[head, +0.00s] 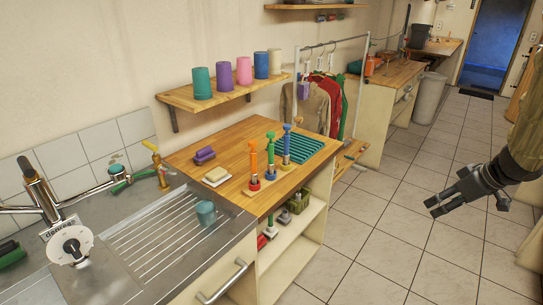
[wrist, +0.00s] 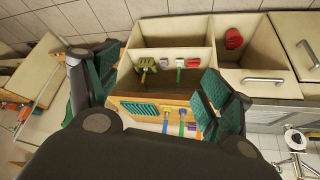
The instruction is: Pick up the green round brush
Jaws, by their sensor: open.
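A green upright brush (head: 270,152) stands in the middle of a row on the wooden counter, between an orange one (head: 254,160) and a blue one (head: 286,145). Their lower ends sit in a small wooden holder. On the shelf below is an olive-green brush-like thing (head: 299,201), also in the wrist view (wrist: 147,68). I cannot tell which of these green things is the round brush. My gripper (head: 462,202) is open and empty over the floor, well right of the counter. Its two teal-padded fingers frame the wrist view (wrist: 160,82).
A teal cup (head: 206,212) stands on the metal drainboard (head: 150,240). Tiled floor (head: 385,235) between counter and gripper is clear.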

